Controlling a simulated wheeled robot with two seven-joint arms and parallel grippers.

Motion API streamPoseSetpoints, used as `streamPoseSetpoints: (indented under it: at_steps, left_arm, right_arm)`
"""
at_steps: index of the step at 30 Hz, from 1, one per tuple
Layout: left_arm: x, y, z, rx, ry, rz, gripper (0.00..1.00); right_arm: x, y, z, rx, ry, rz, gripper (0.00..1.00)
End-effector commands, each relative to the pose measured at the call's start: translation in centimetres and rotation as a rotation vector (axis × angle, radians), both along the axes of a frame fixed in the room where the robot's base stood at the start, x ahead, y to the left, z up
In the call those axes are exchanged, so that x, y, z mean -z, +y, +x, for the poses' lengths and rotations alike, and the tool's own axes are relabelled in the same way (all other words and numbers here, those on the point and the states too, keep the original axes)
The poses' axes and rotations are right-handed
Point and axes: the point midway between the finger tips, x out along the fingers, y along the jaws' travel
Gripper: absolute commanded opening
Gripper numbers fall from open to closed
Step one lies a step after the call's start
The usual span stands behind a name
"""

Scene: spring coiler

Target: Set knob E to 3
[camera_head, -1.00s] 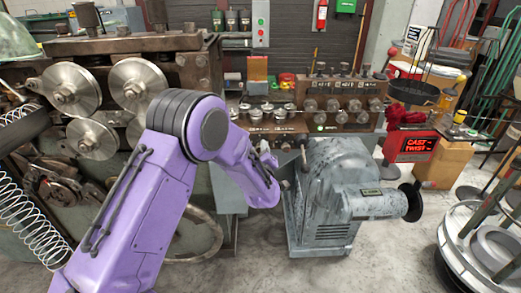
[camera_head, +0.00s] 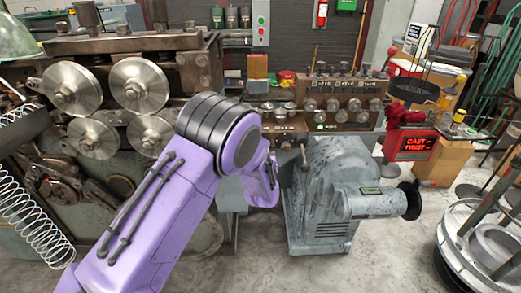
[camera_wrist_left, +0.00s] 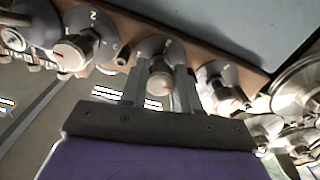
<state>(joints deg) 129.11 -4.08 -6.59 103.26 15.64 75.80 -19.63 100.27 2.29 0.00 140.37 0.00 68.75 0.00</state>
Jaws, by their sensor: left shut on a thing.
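In the left wrist view my left gripper (camera_wrist_left: 160,90) is shut on a metal knob (camera_wrist_left: 160,74) with a small red mark and a round dial plate behind it. Its letter cannot be read, so I cannot tell whether it is knob E. One like knob (camera_wrist_left: 75,50) sits to the left, with a digit 2 on its dial, and another knob (camera_wrist_left: 222,92) sits to the right. In the head view my purple left arm hides the gripper and the held knob. My right gripper is not in view.
A grey motor housing (camera_head: 335,190) stands just right of my arm. The coiler's large metal rollers (camera_head: 138,85) are at the left, with a loose spring (camera_head: 35,220) below. A red display box (camera_head: 410,145) stands right of the panel. Bare floor lies in front.

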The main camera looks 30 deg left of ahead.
Motion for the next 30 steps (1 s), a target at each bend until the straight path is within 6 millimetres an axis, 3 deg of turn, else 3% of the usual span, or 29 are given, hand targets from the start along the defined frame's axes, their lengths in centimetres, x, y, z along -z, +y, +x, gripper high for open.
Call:
streamPoseSetpoints:
  at_steps: [11, 12, 23, 30]
  left_arm:
    - [0.2, -0.1, -0.1, 0.002, 0.008, 0.003, 0.01]
    - [0.2, -0.1, -0.1, 0.002, 0.008, 0.003, 0.41]
    - [0.2, -0.3, -0.4, 0.001, 0.004, 0.003, 0.42]
    - [0.4, -3.3, -4.7, 0.003, 0.005, 0.005, 0.42]
  right_arm:
    - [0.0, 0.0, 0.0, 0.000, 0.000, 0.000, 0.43]
    - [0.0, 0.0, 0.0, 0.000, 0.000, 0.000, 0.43]
    - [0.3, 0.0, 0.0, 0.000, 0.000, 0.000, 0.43]
    - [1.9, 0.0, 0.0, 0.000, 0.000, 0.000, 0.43]
